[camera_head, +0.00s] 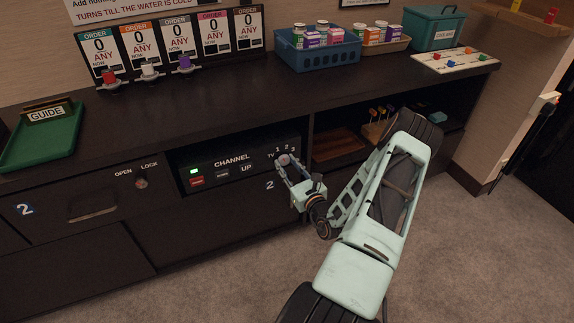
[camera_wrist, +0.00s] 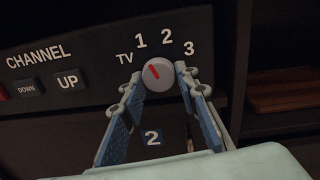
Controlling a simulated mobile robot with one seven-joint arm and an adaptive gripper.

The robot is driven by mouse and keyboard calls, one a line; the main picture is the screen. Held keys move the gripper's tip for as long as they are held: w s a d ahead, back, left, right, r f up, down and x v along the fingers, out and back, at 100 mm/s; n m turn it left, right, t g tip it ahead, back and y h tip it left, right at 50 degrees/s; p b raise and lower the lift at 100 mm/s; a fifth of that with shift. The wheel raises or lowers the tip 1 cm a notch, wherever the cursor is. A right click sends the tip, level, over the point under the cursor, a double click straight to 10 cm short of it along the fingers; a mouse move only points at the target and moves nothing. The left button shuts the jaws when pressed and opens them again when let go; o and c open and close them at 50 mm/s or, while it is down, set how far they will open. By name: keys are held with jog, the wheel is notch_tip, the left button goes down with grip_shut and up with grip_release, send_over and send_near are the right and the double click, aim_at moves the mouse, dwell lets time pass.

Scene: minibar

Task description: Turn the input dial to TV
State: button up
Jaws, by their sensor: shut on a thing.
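The input dial (camera_wrist: 160,74) is a round grey knob with a red mark, on a black panel with the labels TV, 1, 2 and 3 around it from left to right. The red mark points up and left, closer to the 1 than to TV. My gripper (camera_wrist: 161,80) has one finger on each side of the dial and is shut on it. In the head view my gripper (camera_head: 284,163) reaches the right end of the panel and partly hides the dial and labels.
The CHANNEL panel (camera_head: 232,169) has DOWN and UP buttons (camera_wrist: 67,83), a red button and a lit green light left of the dial. An open shelf with a brown tray (camera_head: 336,145) lies to the right. The dark counter (camera_head: 230,97) runs above.

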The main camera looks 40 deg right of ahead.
jog(key=shift+n, duration=0.3)
jog(key=n+p, duration=0.2)
jog(key=n, duration=0.1)
jog(key=shift+d+n+g+p, duration=0.1)
jog(key=shift+n+g+p, duration=0.2)
jog(key=shift+n, duration=1.7)
jog(key=o, duration=1.1)
jog(key=shift+o, duration=0.2)
jog(key=s+a, duration=0.2)
jog(key=s, duration=1)
jog(key=shift+a+r, duration=0.15)
jog(key=shift+r, duration=0.15)
jog(key=shift+w, duration=0.15)
